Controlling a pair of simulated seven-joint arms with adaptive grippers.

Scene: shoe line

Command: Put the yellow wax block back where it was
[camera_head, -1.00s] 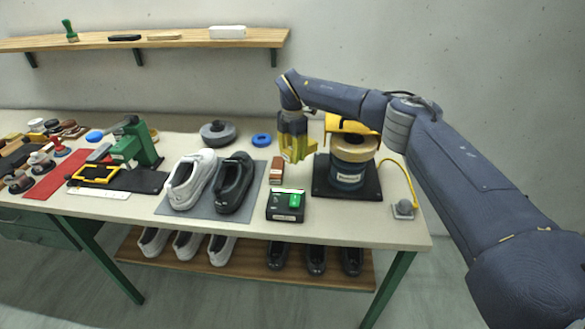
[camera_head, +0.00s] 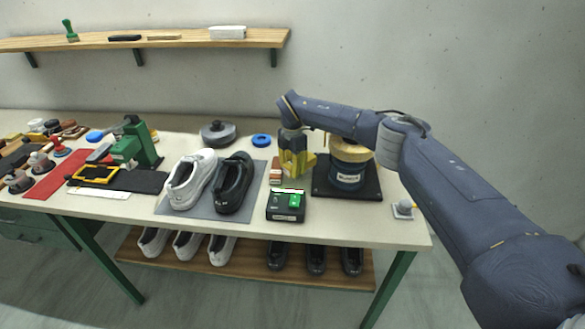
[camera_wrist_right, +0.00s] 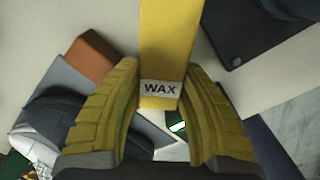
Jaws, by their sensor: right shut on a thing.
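The yellow wax block (camera_wrist_right: 172,42) shows in the right wrist view with a white "WAX" label. It sits between the yellow fingers of my right gripper (camera_wrist_right: 165,82), which is shut on it. In the head view my right gripper (camera_head: 292,170) points down over the bench, between the brown block and the dark base of the round machine. The wax block is hard to tell from the yellow fingers there. I cannot tell whether it touches the bench. My left gripper is not in view.
The brown block (camera_head: 277,170) stands close left of the gripper, also in the wrist view (camera_wrist_right: 91,55). A black-green box (camera_head: 286,206) is in front. The round machine (camera_head: 349,168) on a dark base (camera_head: 368,188) is right. Shoes (camera_head: 232,183) on a grey mat are left.

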